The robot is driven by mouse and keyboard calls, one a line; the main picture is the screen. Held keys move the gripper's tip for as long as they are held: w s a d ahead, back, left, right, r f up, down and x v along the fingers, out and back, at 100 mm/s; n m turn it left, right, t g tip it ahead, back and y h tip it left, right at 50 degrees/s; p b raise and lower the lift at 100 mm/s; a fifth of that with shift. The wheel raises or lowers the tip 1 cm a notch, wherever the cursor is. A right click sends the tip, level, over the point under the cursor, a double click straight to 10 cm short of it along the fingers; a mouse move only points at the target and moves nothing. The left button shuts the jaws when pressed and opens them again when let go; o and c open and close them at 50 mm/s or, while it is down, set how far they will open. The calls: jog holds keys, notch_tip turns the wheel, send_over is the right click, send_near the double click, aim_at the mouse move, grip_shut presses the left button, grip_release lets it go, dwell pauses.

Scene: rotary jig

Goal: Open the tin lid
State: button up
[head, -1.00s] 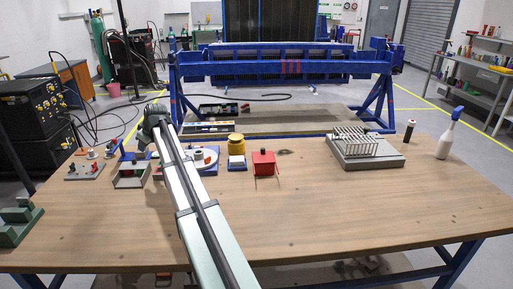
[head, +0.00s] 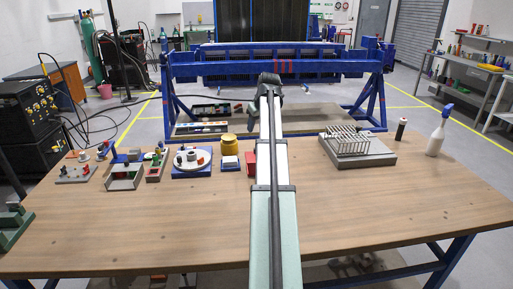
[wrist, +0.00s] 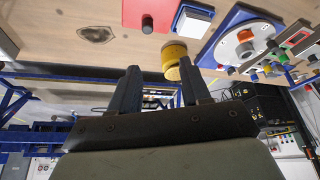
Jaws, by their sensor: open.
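The yellow round tin (head: 228,146) stands upright near the back edge of the table, left of my arm in the head view. Its lid appears to be on, but the seam is too small to make out. In the wrist view the yellow tin (wrist: 171,55) shows beyond my fingertips, nearer the right finger. My gripper (wrist: 159,69) is open, with its two dark fingers apart and nothing between them.
A rotary jig (head: 178,169) with a pale disc stands left of the tin. A blue and white block (head: 230,163) is in front of it. A red box (head: 251,164) is partly hidden by my arm. A wire rack (head: 347,142) stands at right. The front table is clear.

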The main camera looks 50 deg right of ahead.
jog(key=shift+m, duration=0.3)
jog(key=x, duration=0.4)
jog(key=s+d+x, duration=0.1)
jog(key=x, duration=0.3)
jog(key=s+x, duration=0.1)
jog(key=x, duration=0.4)
jog(key=shift+d+f, duration=0.15)
jog(key=shift+f, duration=0.1)
jog(key=shift+c, duration=0.5)
grip_shut()
